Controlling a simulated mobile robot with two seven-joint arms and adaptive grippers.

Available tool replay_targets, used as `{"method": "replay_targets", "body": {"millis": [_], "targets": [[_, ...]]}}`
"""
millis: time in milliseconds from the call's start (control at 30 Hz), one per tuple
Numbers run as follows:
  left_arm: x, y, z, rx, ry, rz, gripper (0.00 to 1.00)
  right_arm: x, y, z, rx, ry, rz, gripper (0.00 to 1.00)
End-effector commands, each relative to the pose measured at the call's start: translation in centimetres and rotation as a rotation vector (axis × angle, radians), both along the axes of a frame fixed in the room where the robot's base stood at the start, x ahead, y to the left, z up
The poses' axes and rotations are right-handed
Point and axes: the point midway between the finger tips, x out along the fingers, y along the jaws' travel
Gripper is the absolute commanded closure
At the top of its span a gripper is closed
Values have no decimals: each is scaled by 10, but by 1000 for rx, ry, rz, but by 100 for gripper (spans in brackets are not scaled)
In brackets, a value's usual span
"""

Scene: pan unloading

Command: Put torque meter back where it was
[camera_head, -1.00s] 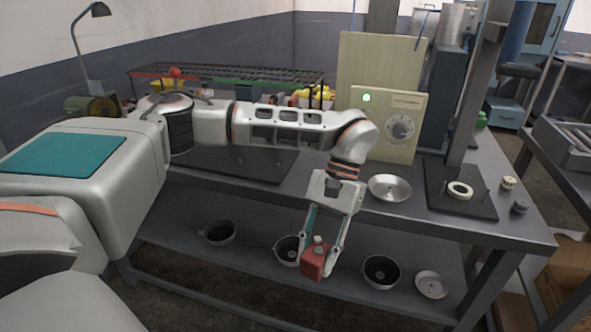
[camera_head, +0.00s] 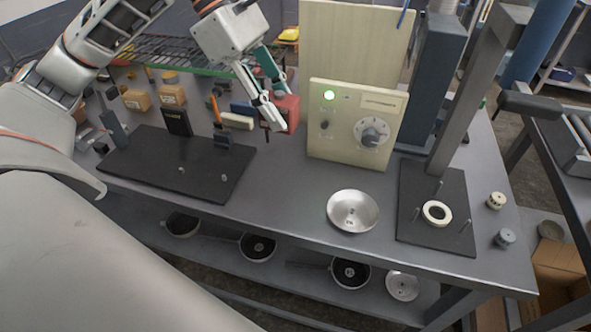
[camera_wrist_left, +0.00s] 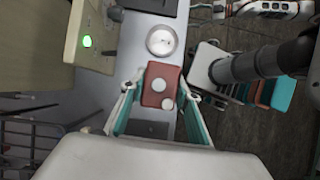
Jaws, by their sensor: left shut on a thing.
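The torque meter seems to be a red box (camera_head: 289,108) with pale round parts on its face. My left gripper (camera_head: 277,112) is shut on it, above the table just left of the control panel (camera_head: 345,140). In the left wrist view the red box (camera_wrist_left: 168,73) sits between the fingertips of the gripper (camera_wrist_left: 160,94). In the head view a finger hides part of the box. I cannot tell whether the box touches anything beneath it. My right gripper is in neither current view.
A dark mat (camera_head: 215,183) lies left on the table, with small boxes and tools behind it. A metal bowl (camera_head: 352,211) sits before the panel. A black plate (camera_head: 432,235) holding a pale ring (camera_head: 437,213) is at right. Pans stand on the shelf below.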

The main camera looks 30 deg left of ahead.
Motion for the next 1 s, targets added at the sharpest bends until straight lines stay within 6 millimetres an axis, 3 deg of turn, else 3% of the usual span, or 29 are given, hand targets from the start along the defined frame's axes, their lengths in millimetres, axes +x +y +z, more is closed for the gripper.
{"method": "replay_targets", "body": {"millis": [67, 167, 400, 700, 800, 1000], "targets": [[-2, 3, 5, 1, 1, 39, 100, -1, 0, 1, 0, 3, 0, 38], [-2, 4, -4, 1, 5, 58, 100, -2, 0, -3, 0, 8, 0, 38], [-3, 4, -56, 1, 11, 60, 100, -7, -1, -16, -3, 22, 0, 38], [-3, 3, -122, 0, 9, 58, 100, -7, -1, -18, -3, 20, 0, 38], [-3, 4, -139, 0, 6, 59, 100, -5, 0, -17, -2, 16, 0, 38], [-2, 3, -156, -1, 4, 59, 100, -3, 0, -14, -1, 9, -1, 38]]}}
